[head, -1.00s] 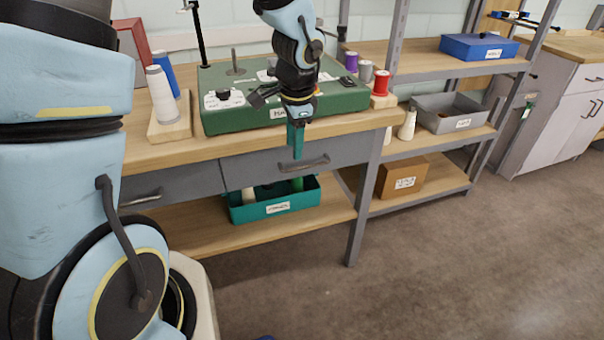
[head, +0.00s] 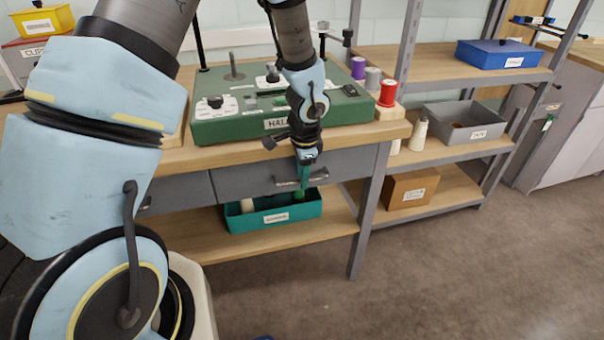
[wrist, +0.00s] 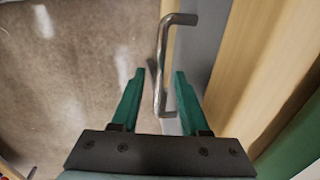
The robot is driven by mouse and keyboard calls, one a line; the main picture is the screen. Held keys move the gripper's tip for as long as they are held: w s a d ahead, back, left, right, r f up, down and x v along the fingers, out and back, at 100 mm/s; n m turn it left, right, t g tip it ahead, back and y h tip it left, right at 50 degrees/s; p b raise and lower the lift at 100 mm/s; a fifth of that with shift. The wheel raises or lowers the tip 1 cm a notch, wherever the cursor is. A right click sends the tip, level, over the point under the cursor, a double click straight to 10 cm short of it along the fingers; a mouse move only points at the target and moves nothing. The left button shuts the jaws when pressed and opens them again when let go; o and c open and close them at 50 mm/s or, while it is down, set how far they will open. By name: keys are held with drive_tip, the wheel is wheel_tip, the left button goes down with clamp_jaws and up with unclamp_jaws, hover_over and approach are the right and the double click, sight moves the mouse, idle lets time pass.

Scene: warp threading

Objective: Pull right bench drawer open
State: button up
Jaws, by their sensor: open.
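The right bench drawer (head: 345,172) is a grey front under the wooden bench top, and it looks shut. Its grey bar handle (head: 288,183) is partly hidden by my gripper in the head view. My gripper (head: 304,188) points down in front of the drawer at the handle. In the wrist view the two green fingers of my gripper (wrist: 155,85) are apart, with the bar handle (wrist: 161,65) running between them, nearer the right finger. I cannot tell if a finger touches it. The drawer front (wrist: 205,45) is right of the handle there.
A green machine (head: 285,115) stands on the bench top above the drawer. A teal bin (head: 250,222) sits on the lower shelf below. A grey bench leg (head: 367,215) stands to the right. The floor (head: 450,270) in front is clear.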

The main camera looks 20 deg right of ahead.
clamp_jaws()
idle(0.3)
idle(1.1)
